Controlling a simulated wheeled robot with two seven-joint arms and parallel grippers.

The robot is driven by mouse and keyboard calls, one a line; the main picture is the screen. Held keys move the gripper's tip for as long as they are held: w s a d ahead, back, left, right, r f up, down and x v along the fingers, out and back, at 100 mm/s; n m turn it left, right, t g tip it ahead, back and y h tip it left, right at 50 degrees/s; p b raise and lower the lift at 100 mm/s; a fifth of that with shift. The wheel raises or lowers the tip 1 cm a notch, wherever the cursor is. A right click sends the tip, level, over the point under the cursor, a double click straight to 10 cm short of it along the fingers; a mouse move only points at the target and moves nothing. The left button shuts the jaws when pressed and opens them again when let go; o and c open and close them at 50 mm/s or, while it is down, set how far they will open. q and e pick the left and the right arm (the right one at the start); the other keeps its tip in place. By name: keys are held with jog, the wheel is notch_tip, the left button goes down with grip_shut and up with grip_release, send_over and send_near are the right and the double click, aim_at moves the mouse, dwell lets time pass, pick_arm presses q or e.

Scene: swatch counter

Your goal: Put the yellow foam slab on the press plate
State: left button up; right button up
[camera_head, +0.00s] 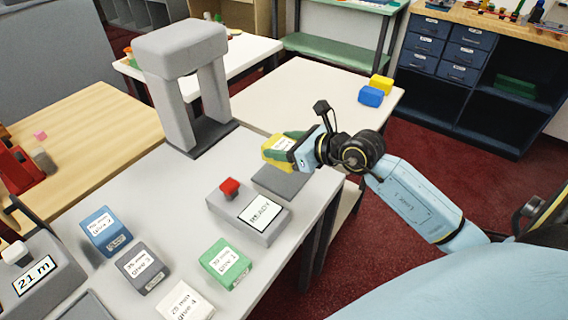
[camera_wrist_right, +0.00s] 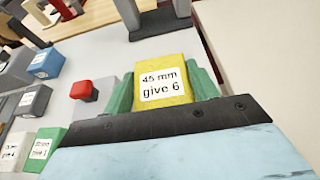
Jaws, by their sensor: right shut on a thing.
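The yellow foam slab (camera_head: 271,157) has a white label, which reads "45 mm give 6" in the right wrist view (camera_wrist_right: 174,67). My right gripper (camera_head: 285,148) is shut on it, with its green fingers (camera_wrist_right: 163,88) on both sides of the slab. The gripper holds the slab over or near a flat dark grey plate (camera_head: 281,183) behind the grey box, which looks like the press plate. I cannot tell whether slab and plate touch. My left gripper is not in view.
A grey box (camera_head: 256,227) with a red button (camera_head: 229,187) and a "READY" display stands in front of the plate. A grey arch-shaped frame (camera_head: 181,75) stands behind. Blue (camera_head: 104,231), grey (camera_head: 141,268), green (camera_head: 225,263) and white (camera_head: 185,302) labelled slabs lie nearer on the counter.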

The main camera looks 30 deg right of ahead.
notch_tip(320, 180, down, 3)
jog(key=shift+f+b, duration=0.1)
jog(key=shift+b, duration=0.3)
jog(key=shift+f, duration=0.5)
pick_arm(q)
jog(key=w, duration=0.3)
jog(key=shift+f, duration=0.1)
pick_arm(e)
jog(key=shift+f, duration=0.3)
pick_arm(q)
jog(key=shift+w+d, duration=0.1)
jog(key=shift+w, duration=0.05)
pick_arm(e)
jog(key=shift+f, duration=0.15)
jog(key=o, duration=1)
jog(key=shift+c, duration=0.2)
